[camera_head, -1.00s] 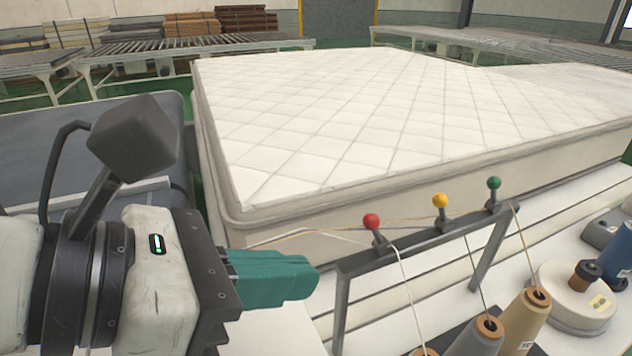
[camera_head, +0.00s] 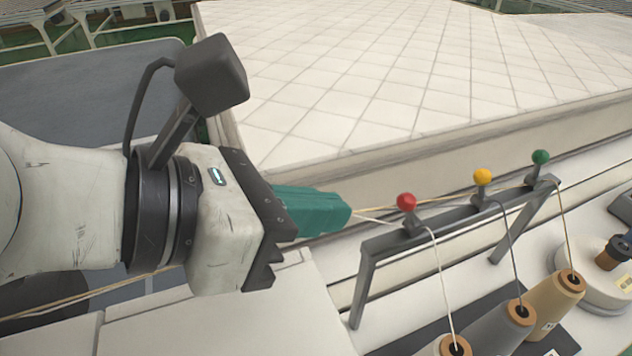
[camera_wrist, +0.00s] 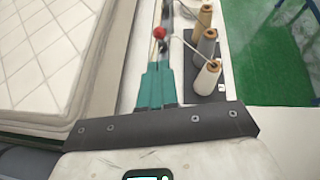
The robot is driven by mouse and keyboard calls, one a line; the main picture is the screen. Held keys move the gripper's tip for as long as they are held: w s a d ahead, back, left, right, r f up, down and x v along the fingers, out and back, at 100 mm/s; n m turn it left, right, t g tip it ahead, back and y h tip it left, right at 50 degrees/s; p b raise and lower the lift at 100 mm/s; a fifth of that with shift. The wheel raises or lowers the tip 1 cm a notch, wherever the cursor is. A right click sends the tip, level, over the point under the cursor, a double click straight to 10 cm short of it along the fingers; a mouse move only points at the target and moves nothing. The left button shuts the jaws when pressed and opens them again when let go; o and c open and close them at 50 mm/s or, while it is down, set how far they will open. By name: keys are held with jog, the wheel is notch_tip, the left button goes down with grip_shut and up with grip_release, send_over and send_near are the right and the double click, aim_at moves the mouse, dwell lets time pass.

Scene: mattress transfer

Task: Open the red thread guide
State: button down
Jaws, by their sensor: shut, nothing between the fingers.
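The red thread guide (camera_head: 406,202) is a red ball on a short lever at the left end of a dark rail (camera_head: 455,217). A white thread runs from it down to a spool. My gripper (camera_head: 348,212) has teal fingers, shut and empty. Its tips point at the red ball from the left, with a small gap in the head view. In the wrist view the red ball (camera_wrist: 159,33) lies just beyond the fingertips (camera_wrist: 158,68). A yellow guide (camera_head: 482,176) and a green guide (camera_head: 540,157) stand farther along the rail.
Thread spools (camera_head: 517,318) stand below the rail on the right. A white quilted mattress (camera_head: 380,75) fills the back. Threads run past my gripper to the left. A round white base with a dark knob (camera_head: 590,270) stands at the far right.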

aim_at(410, 209)
jog(key=p+x, duration=0.1)
jog(key=x, duration=0.6)
